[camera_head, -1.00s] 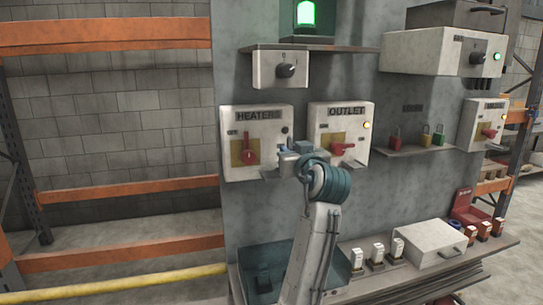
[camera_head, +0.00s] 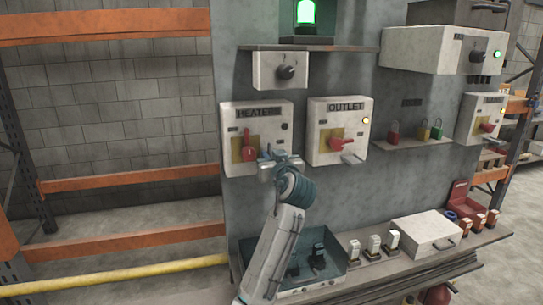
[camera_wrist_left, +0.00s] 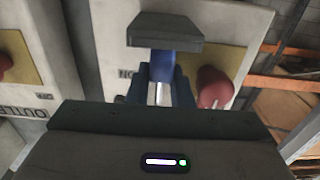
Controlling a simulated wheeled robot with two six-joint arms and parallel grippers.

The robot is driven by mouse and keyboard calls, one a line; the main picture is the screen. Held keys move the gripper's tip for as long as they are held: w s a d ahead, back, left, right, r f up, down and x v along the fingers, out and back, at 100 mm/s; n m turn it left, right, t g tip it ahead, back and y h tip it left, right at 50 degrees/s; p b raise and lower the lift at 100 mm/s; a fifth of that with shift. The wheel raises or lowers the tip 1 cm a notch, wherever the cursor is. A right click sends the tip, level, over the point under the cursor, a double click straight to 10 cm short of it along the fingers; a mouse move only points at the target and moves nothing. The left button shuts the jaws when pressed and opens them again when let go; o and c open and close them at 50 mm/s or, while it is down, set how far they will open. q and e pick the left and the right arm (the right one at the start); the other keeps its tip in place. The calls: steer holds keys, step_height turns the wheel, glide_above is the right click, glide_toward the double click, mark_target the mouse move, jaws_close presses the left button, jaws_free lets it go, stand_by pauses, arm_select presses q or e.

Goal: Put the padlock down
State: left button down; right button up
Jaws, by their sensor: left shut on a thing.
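My left gripper (camera_head: 273,158) is in front of the lower right part of the HEATERS box (camera_head: 272,112), close to its red handle (camera_head: 249,151). In the left wrist view its fingers are shut on a blue padlock (camera_wrist_left: 162,66) with a bright metal shackle between them. A dark grey block (camera_wrist_left: 165,30) shows just beyond the padlock; I cannot tell what it is. The red handle also shows beside the fingers in the left wrist view (camera_wrist_left: 213,88). Whether the padlock touches the box is not clear. My right gripper is out of view.
The OUTLET box (camera_head: 331,116) is close on the right. A small shelf (camera_head: 389,143) holds red, yellow and green padlocks. Below, a bench bears a teal tray (camera_head: 338,266) with dark items, several small blocks and a white case (camera_head: 427,234).

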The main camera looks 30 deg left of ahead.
arm_select(q)
steer(key=shift+f, duration=0.1)
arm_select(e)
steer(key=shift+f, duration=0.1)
arm_select(q)
steer(key=c, duration=1.3)
jaws_free()
steer(key=shift+d, duration=0.1)
steer(key=b+v, duration=0.3)
steer(key=v, duration=0.9)
steer(key=shift+b, duration=0.35)
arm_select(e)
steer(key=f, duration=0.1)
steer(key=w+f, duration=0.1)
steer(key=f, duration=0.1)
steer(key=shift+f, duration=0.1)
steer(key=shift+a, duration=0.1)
